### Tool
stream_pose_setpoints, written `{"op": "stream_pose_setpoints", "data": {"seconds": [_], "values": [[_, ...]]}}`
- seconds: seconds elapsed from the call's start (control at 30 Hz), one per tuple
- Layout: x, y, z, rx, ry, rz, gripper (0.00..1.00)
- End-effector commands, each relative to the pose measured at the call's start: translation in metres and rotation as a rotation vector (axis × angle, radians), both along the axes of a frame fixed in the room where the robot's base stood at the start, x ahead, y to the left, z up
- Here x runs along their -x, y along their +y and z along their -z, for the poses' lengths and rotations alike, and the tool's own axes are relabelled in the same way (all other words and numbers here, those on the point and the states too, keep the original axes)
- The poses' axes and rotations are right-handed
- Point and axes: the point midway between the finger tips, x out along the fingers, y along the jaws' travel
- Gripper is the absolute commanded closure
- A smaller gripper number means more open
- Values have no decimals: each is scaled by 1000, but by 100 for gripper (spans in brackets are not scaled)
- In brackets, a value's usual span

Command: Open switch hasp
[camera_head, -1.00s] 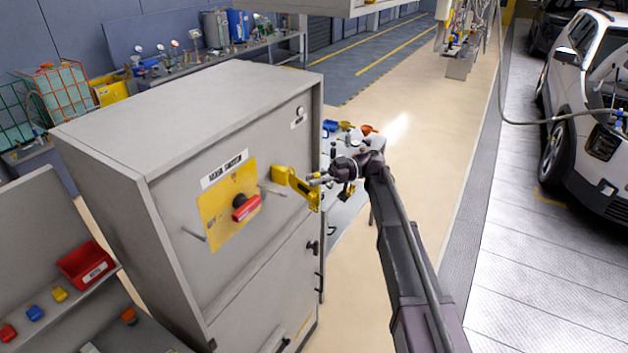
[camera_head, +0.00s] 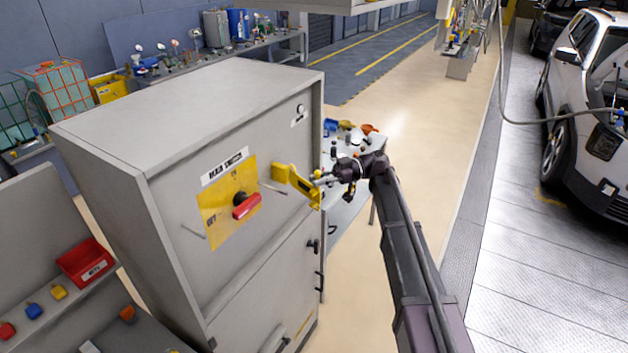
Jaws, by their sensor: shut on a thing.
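The yellow hasp (camera_head: 297,184) sticks out from the front of the grey cabinet (camera_head: 170,105), to the right of the main switch. The red switch handle (camera_head: 246,206) sits on a yellow plate (camera_head: 214,222) under a white label (camera_head: 224,166). My gripper (camera_head: 321,181) is at the outer end of the hasp and is shut on it. The fingertips are small here and partly merge with the hasp, so the exact contact is hard to see.
A grey shelf with a red bin (camera_head: 86,262) and small coloured items stands at lower left. A bench with blue, yellow and orange items (camera_head: 350,130) is behind my gripper. A white car (camera_head: 590,110) is at right. The floor between is clear.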

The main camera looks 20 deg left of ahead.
Motion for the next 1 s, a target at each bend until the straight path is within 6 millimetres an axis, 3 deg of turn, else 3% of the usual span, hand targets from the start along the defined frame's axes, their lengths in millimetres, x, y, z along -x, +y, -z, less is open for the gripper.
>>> {"op": "stream_pose_setpoints", "data": {"seconds": [0.13, 0.27, 0.47, 0.7, 1.0], "values": [[-8, -23, 27, 66, 1, 63, 100], [3, -45, 56, 226, 44, 123, 100], [20, -97, 124, 572, 149, 290, 100], [45, -180, 212, 1014, 315, 602, 100], [86, -299, 302, 1452, 526, 1105, 100]]}}
